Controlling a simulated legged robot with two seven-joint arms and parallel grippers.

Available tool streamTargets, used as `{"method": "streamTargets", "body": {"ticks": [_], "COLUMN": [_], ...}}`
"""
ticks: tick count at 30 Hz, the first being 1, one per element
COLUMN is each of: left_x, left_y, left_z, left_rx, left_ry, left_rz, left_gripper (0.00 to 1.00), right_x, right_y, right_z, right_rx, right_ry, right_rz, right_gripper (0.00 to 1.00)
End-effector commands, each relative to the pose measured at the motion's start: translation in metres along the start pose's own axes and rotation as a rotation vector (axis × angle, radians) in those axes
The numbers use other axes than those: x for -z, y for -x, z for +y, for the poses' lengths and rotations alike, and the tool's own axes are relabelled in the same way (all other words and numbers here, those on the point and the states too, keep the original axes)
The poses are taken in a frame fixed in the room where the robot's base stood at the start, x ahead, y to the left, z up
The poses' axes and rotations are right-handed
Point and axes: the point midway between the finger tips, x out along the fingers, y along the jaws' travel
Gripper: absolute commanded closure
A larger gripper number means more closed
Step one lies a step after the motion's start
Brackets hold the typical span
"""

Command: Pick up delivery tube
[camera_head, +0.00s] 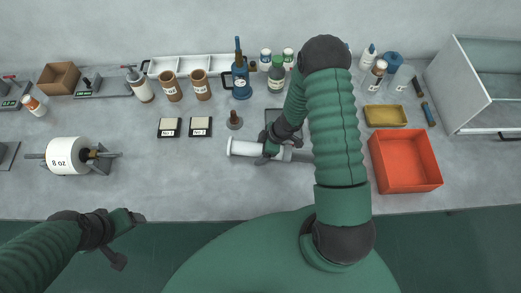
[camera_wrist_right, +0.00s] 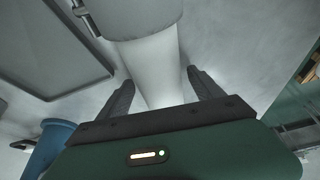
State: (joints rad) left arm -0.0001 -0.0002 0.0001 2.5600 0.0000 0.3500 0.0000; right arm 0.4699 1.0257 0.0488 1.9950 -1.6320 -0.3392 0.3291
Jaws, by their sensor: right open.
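The delivery tube (camera_head: 244,147) is a white cylinder with a wider round end, lying on its side on the grey bench near the middle. My right gripper (camera_head: 269,148) is over its middle and hides part of it. In the right wrist view the tube (camera_wrist_right: 156,62) passes between the two dark fingers of the right gripper (camera_wrist_right: 159,88), which are open, with a small gap visible on each side. My left gripper (camera_head: 124,232) is empty, in front of the bench edge at lower left; its finger opening is unclear.
A red-orange bin (camera_head: 405,162) stands right of my right arm. A grey tray (camera_head: 283,118) lies behind the tube. Bottles and brown cups (camera_head: 171,87) line the back. A white roll marked 8 oz (camera_head: 66,156) sits at left. The bench front between roll and tube is clear.

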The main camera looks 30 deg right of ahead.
Motion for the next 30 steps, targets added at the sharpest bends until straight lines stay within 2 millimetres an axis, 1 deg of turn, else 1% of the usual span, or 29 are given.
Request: {"method": "streamTargets", "body": {"ticks": [2,7,24,30], "left_x": [-0.0001,0.0,-0.0001,0.0], "left_y": [-0.0005,-0.0004,-0.0004,-0.0002], "left_z": [0.0,0.0,0.0,0.0], "left_rx": [0.0,0.0,0.0,0.0], "left_ry": [0.0,0.0,0.0,0.0], "left_rz": [0.0,0.0,0.0,0.0], "left_gripper": [0.25,0.25,0.25,0.25], "right_x": [0.0002,0.0004,0.0003,0.0011], "right_y": [-0.0035,-0.0025,-0.0026,-0.0022], "right_z": [0.0003,-0.0001,0.0005,0.0012], "right_rx": [-0.001,-0.001,-0.001,-0.002], "right_ry": [-0.001,0.0,0.001,0.001], "right_rz": [0.001,0.001,0.0,0.001], "right_gripper": [0.24,0.25,1.0,1.0]}}
